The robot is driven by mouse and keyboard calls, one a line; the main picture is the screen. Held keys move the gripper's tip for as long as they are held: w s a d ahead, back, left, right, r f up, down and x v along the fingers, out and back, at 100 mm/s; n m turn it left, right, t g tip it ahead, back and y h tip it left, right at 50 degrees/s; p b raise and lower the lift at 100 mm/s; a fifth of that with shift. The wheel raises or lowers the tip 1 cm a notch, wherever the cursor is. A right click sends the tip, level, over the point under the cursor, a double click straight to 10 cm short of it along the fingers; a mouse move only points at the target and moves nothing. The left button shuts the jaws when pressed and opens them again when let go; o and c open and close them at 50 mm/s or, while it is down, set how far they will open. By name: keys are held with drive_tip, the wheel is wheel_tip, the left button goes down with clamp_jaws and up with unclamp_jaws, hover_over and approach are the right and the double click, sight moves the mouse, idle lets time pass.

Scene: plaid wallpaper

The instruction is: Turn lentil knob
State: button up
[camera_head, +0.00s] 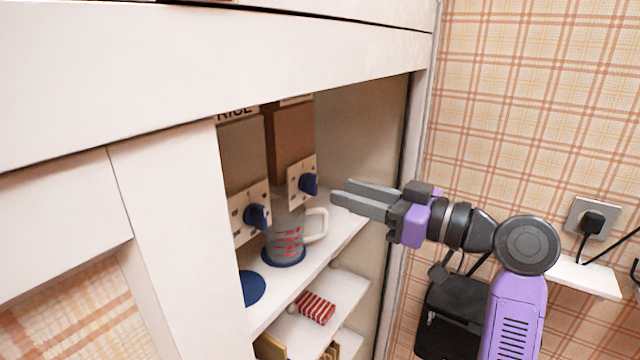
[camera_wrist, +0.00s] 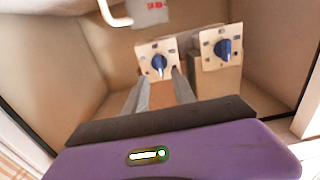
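Two dispensers hang in the open cabinet. The right one, with brown contents (camera_head: 290,142), has its label mostly hidden; I take it as the lentil one. Its dark blue knob (camera_head: 308,184) sits on a cream dial plate. The left one has a "RICE" label (camera_head: 236,113) and a similar blue knob (camera_head: 257,217). My gripper (camera_head: 342,190) is open and empty, just right of the right knob, with a small gap. In the wrist view, which looks inverted, this knob (camera_wrist: 158,66) shows between and beyond the fingertips (camera_wrist: 159,76); the rice knob (camera_wrist: 224,49) is to the right.
A measuring cup (camera_head: 286,240) with red markings stands on the shelf under the dispensers, its handle towards the right. A red-striped item (camera_head: 315,307) lies on a lower shelf. The cabinet's right edge (camera_head: 408,150) is close to my gripper.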

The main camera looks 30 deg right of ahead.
sight(317, 184)
drive_tip(key=p+x, duration=0.1)
drive_tip(key=x, duration=0.5)
drive_tip(key=shift+w+a, duration=0.2)
drive_tip(key=shift+w, duration=0.1)
drive_tip(key=shift+c, duration=0.4)
clamp_jaws()
